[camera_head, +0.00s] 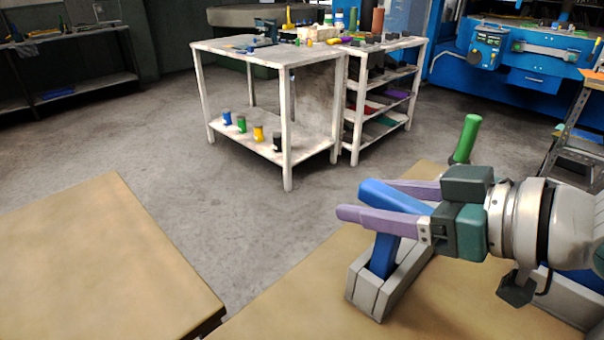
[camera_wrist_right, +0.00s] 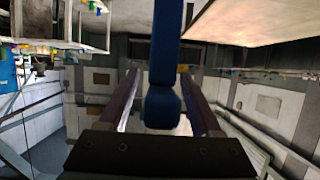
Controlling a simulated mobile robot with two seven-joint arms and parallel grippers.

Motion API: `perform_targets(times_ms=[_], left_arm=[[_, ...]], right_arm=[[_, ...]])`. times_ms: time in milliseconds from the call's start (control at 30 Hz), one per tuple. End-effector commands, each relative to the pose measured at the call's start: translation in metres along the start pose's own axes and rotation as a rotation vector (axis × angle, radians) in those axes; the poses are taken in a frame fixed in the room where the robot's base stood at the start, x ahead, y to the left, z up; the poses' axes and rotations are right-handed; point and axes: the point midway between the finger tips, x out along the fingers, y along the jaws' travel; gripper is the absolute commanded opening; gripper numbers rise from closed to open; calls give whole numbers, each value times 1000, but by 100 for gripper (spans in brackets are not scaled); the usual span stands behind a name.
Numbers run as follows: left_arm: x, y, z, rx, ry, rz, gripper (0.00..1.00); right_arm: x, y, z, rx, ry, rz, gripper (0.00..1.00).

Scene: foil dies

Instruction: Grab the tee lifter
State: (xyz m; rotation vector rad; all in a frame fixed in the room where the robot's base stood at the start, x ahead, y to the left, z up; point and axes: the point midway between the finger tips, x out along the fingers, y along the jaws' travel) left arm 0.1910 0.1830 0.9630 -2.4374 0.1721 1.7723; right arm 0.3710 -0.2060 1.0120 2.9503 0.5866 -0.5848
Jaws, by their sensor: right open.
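The tee lifter (camera_head: 384,258) is blue, with a bar across the top of a post. Its post stands upright in a slotted grey block (camera_head: 362,292) on the tan table at the right. My right gripper (camera_head: 364,198) comes in from the right with its two purple fingers level. It is open, one finger on each side of the blue bar. In the right wrist view the blue lifter (camera_wrist_right: 164,60) lies between the fingers, with a visible gap on both sides. The fingers hide part of where bar and post join. My left gripper is not in view.
A green handle (camera_head: 466,138) stands behind my right gripper. Another tan tabletop (camera_head: 95,265) is bare at the left, with a gap of floor between. A white bench (camera_head: 270,55) with small coloured items stands further back. Blue machinery (camera_head: 510,60) is at the back right.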

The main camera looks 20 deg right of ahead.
Motion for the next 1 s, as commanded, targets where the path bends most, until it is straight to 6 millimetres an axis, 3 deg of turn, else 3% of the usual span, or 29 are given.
perform_targets(times_ms=[300,867,1000], left_arm=[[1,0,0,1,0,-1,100],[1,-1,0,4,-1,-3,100],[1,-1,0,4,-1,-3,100]], right_arm=[[5,0,0,0,-2,-1,65],[5,0,0,0,-1,-1,2],[5,0,0,0,-1,-1,0]])
